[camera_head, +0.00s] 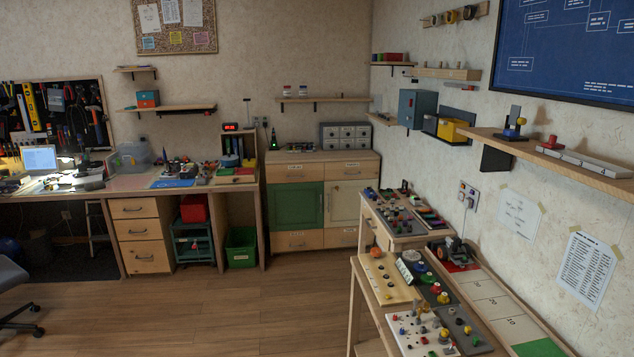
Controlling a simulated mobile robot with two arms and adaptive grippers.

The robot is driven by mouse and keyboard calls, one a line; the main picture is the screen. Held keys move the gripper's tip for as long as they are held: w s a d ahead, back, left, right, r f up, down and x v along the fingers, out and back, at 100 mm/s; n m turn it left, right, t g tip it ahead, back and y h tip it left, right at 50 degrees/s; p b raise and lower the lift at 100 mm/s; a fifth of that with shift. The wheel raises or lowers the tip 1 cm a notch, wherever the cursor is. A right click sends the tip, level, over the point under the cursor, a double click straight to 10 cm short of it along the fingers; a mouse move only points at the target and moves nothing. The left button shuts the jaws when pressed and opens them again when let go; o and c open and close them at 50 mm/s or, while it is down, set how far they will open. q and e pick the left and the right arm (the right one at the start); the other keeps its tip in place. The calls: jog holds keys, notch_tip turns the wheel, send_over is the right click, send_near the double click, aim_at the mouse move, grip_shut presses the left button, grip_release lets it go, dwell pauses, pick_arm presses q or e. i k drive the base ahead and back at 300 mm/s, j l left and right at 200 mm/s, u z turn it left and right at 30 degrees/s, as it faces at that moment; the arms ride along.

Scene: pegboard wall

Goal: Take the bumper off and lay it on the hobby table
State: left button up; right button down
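I cannot make out a bumper for certain. A small dark wheeled model (452,250) with some orange on it stands on a red mat (470,267) at the right, on a table along the right wall. It is too small to tell its front parts apart. Which table is the hobby table is not clear; the candidates are this right-hand table (490,290) and the long workbench (130,184) at the left. Neither of my grippers shows in this view.
Boards with knobs and small parts, such as a white board (405,325), crowd the right-hand table's near end. A pale marked panel (488,300) beside them looks bare. The wooden floor (240,310) is open in the middle. An office chair (15,290) stands at the left edge.

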aim_at(449, 240)
jog(key=i+j, duration=0.3)
jog(key=i, duration=0.2)
jog(key=i+j+u, duration=0.15)
jog(key=i+j, duration=0.15)
jog(key=i, duration=0.15)
jog(key=i+j, duration=0.2)
jog(key=i, duration=0.3)
jog(key=i+j+u, duration=0.15)
jog(key=i, duration=0.35)
jog(key=i+z, duration=0.15)
jog(key=i, duration=0.5)
jog(key=i+j+z, duration=0.15)
jog(key=i, duration=0.45)
jog(key=i+j+z, duration=0.15)
jog(key=i, duration=0.5)
